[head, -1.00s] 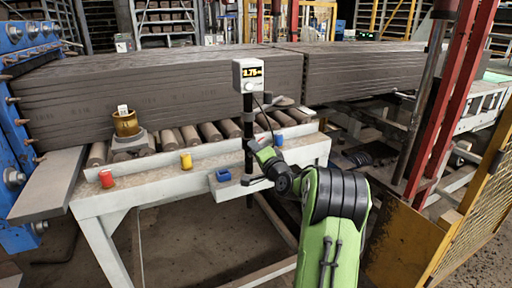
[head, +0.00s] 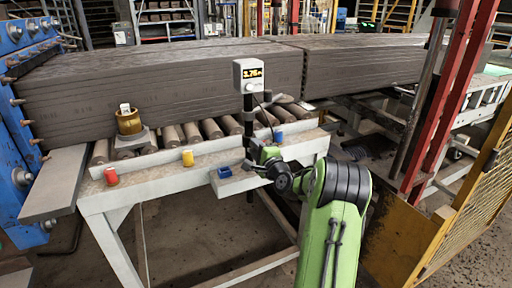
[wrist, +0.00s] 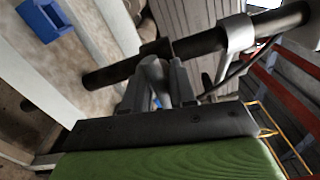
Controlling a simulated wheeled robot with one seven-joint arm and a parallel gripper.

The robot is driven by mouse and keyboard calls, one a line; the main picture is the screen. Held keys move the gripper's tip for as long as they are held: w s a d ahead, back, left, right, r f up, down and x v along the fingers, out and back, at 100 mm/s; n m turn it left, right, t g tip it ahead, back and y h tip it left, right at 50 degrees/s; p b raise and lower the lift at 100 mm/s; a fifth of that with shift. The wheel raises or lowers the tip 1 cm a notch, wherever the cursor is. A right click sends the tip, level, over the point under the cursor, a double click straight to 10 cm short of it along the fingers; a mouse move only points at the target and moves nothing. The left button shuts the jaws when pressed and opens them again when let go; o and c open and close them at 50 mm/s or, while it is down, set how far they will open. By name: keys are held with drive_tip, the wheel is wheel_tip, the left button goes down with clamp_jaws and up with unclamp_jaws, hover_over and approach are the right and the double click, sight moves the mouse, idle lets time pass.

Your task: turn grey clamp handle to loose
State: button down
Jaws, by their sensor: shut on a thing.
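The black pole (head: 248,115) stands upright at the front of the roller table and carries a small display box (head: 249,75) at its top. In the wrist view the pole (wrist: 105,75) crosses at a slant, with a grey clamp (wrist: 153,70) around it. My gripper (wrist: 158,90) is at the clamp, its fingers shut on the grey clamp handle (wrist: 157,72). The fingers hide much of the handle, so its exact angle is hard to tell. In the head view my gripper (head: 250,166) is at the lower pole, small and partly hidden by my wrist.
A blue bin (head: 226,180) sits on the table's front ledge, left of the pole. A brass-coloured pot (head: 128,122) is at the left. Stacked grey slabs (head: 150,90) lie behind. A yellow mesh guard (head: 470,215) is at right.

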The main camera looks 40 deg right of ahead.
drive_tip(key=shift+f, duration=0.1)
drive_tip(key=c, duration=1)
unclamp_jaws()
drive_tip(key=shift+o, duration=0.2)
drive_tip(key=shift+s, duration=0.1)
drive_tip(key=b+v, duration=0.3)
drive_tip(key=v, duration=1.2)
drive_tip(key=shift+s, duration=0.3)
drive_tip(key=shift+a, duration=0.15)
